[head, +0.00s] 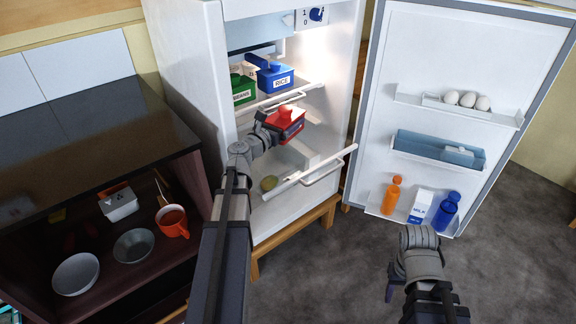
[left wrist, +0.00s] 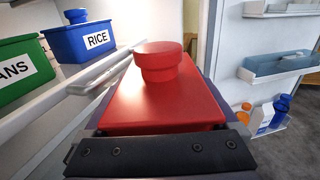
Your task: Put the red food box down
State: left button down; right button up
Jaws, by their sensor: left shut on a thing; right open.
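The red food box (head: 291,125) has a round knob on its lid. My left gripper (head: 272,125) is shut on it inside the open fridge, in front of the middle of the shelves. In the left wrist view the red food box (left wrist: 160,95) fills the centre, level, with the dark gripper (left wrist: 160,155) across its near side. Whether its underside touches a shelf is hidden. My right gripper (head: 405,285) is open and empty, low in front of the fridge door.
A green BEANS box (head: 242,90) and a blue RICE box (head: 276,78) stand on the upper fridge shelf (head: 285,97). A lower shelf (head: 285,182) holds a small round item. The open door (head: 460,75) carries eggs, bottles and a milk carton. A cabinet with bowls stands left.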

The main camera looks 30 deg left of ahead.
pick_arm(q)
jog(key=shift+w+a+f+n+y+b, duration=0.1)
jog(key=shift+a+f+n+y+b, duration=0.15)
jog(key=shift+f, duration=0.25)
jog(key=shift+w+a+f+n+y+b, duration=0.1)
jog(key=shift+w+f+n+y+b, duration=0.05)
jog(key=shift+f+y+b, duration=0.25)
jog(key=shift+w+a+f+n+y+b, duration=0.15)
jog(key=shift+f+n+y+b, duration=0.1)
jog(key=shift+f, duration=0.3)
pick_arm(e)
jog(key=shift+f, duration=1.4)
pick_arm(q)
jog(key=shift+s, duration=0.1)
pick_arm(e)
jog(key=shift+f, duration=0.1)
pick_arm(q)
notch_tip(320, 180, down, 6)
jog(key=b, duration=0.6)
jog(key=shift+f, duration=0.15)
pick_arm(e)
notch_tip(320, 180, down, 6)
jog(key=shift+d+f, duration=0.1)
jog(key=shift+f, duration=0.05)
